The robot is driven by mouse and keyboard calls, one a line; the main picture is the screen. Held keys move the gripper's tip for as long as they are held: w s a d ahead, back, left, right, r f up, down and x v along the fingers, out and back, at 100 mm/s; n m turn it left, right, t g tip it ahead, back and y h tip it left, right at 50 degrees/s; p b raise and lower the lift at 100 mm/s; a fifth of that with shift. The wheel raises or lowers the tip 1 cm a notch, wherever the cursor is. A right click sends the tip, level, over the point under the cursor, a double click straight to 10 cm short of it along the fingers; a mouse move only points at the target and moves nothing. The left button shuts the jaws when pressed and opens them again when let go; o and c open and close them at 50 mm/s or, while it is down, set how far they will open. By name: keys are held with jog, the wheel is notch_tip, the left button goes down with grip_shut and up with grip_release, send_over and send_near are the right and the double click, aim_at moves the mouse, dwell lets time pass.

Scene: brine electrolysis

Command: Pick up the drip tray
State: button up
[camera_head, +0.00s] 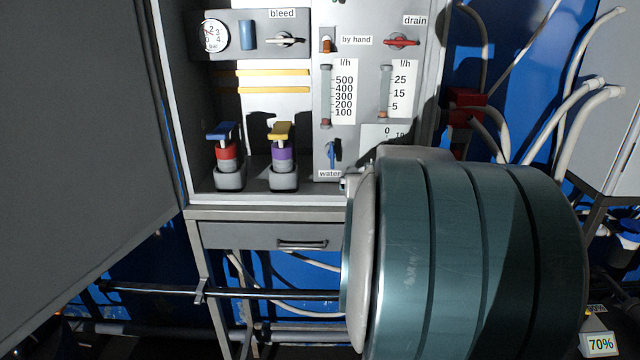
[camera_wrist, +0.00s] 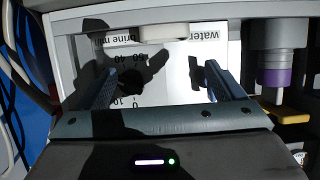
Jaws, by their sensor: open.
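My gripper (camera_wrist: 159,72) is open in the wrist view, its two dark fingers well apart with nothing held between them. It is in front of a white scale panel (camera_wrist: 182,75), whose lettering "brine min" and "water" reads upside down. A pale rounded block (camera_wrist: 163,32) sits at the panel's edge beyond the fingertips; I cannot tell whether it is the drip tray. No other thing is clearly the drip tray. In the head view my arm covers the lower right of the cabinet and hides my gripper.
The cabinet holds a red-banded valve (camera_head: 227,155) and a purple-banded valve (camera_head: 282,156), which is close beside my gripper in the wrist view (camera_wrist: 277,78). A blue water handle (camera_head: 333,152) sits by my arm. A drawer (camera_head: 270,237) is below. A grey panel (camera_head: 75,130) fills the left.

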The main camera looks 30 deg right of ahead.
jog(key=x, duration=0.5)
jog(key=shift+w+f+b, duration=0.15)
jog(key=shift+b, duration=0.25)
jog(key=shift+a+f+x, duration=0.15)
jog(key=shift+x, duration=0.7)
jog(key=shift+a+f+x, duration=0.1)
jog(key=shift+f+x, duration=0.05)
jog(key=shift+x, duration=0.7)
jog(key=shift+a+f+x, duration=0.1)
jog(key=shift+a+x, duration=0.05)
jog(key=shift+x, duration=0.75)
jog(key=c, duration=1.1)
